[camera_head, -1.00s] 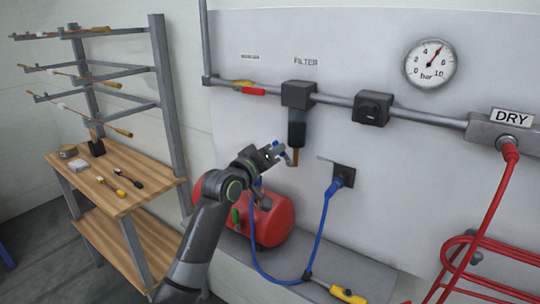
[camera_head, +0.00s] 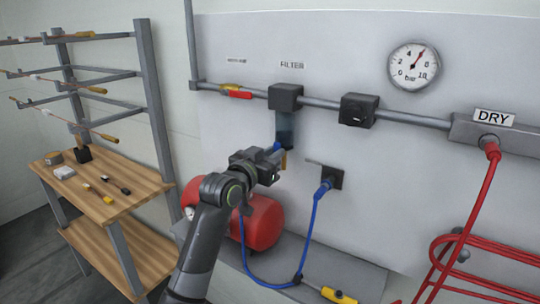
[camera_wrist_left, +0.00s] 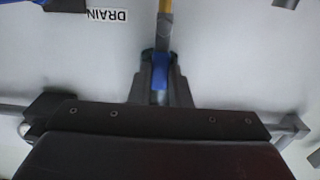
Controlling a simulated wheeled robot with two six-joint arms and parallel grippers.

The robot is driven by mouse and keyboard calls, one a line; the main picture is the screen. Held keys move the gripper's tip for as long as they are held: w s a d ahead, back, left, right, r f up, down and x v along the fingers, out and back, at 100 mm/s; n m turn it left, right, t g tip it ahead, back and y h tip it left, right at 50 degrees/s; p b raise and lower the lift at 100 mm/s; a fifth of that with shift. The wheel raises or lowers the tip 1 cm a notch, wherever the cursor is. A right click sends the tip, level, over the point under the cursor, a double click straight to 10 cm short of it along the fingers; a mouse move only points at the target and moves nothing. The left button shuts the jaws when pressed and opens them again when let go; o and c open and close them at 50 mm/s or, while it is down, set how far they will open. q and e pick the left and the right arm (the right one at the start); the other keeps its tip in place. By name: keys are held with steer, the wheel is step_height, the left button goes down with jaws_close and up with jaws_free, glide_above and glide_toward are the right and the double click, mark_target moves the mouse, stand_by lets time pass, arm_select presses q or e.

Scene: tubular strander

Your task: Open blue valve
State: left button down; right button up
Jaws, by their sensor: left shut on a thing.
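The blue valve handle (camera_head: 274,148) shows just below the dark filter bowl (camera_head: 286,128) in the head view. My left gripper (camera_head: 277,160) reaches up to it from the lower left and is shut on it. In the left wrist view the blue handle (camera_wrist_left: 160,74) sits between the two dark fingertips (camera_wrist_left: 160,88). The gripper body hides most of the valve in the head view. My right gripper is not in view.
A blue hose (camera_head: 312,235) hangs from a black wall fitting (camera_head: 333,178) to the right. A yellow-and-red valve (camera_head: 236,92) sits on the pipe above. A wooden bench (camera_head: 130,192) stands at the left.

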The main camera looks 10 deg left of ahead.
arm_select(q)
steer(key=shift+f, duration=0.1)
stand_by(0.4)
steer(key=c, duration=1.3)
jaws_free()
steer(key=shift+d, duration=0.1)
steer(key=shift+c, duration=0.2)
steer(key=shift+s, duration=0.15)
steer(key=b+v, duration=0.2)
steer(key=v, duration=1.5)
